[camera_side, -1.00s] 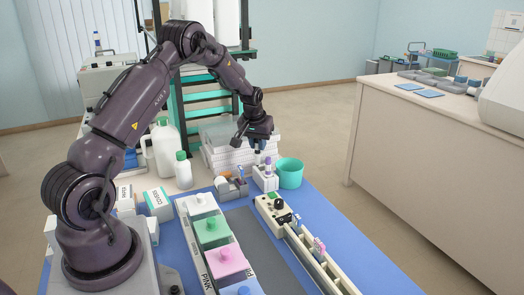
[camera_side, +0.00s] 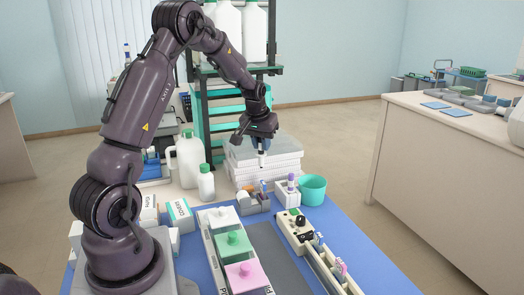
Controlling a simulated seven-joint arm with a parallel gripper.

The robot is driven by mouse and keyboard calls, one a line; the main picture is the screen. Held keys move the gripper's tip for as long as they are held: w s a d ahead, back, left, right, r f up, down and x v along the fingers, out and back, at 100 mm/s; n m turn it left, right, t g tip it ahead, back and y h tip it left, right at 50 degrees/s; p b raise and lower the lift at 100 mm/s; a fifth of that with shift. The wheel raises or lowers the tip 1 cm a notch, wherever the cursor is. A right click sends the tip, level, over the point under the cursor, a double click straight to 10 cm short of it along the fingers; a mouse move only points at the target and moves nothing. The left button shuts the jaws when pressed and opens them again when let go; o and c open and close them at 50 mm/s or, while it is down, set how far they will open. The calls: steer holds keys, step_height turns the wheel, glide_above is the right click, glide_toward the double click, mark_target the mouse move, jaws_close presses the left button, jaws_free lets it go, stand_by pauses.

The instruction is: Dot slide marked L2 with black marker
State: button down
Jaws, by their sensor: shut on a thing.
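My gripper (camera_side: 261,146) is shut on a slim marker (camera_side: 262,159), pale with a dark lower end, held upright above the bench. The marker is too small for me to read its colour surely. Below and to the right stands a white marker holder (camera_side: 287,197) with a purple-capped marker (camera_side: 291,182) in it. A long cream slide rail (camera_side: 322,272) runs toward the front right. It bears a blue-labelled slide (camera_side: 319,240) and a pink-labelled slide (camera_side: 341,267). The slide markings, including L2, are not legible.
A teal cup (camera_side: 312,190) stands right of the holder. White stacked boxes (camera_side: 262,165) are behind the marker. Staining dishes with white, green and pink lids (camera_side: 233,243) stand front left. White bottles (camera_side: 190,160) stand left. The grey strip (camera_side: 280,262) between dishes and rail is clear.

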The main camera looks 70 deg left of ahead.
mark_target(262, 153)
steer(key=shift+w+a+r, duration=0.1)
steer(key=shift+w+r, duration=0.05)
steer(key=shift+w, duration=0.05)
steer(key=shift+f, duration=2.1)
steer(key=shift+f, duration=0.45)
stand_by(0.6)
steer(key=shift+r, duration=3.1)
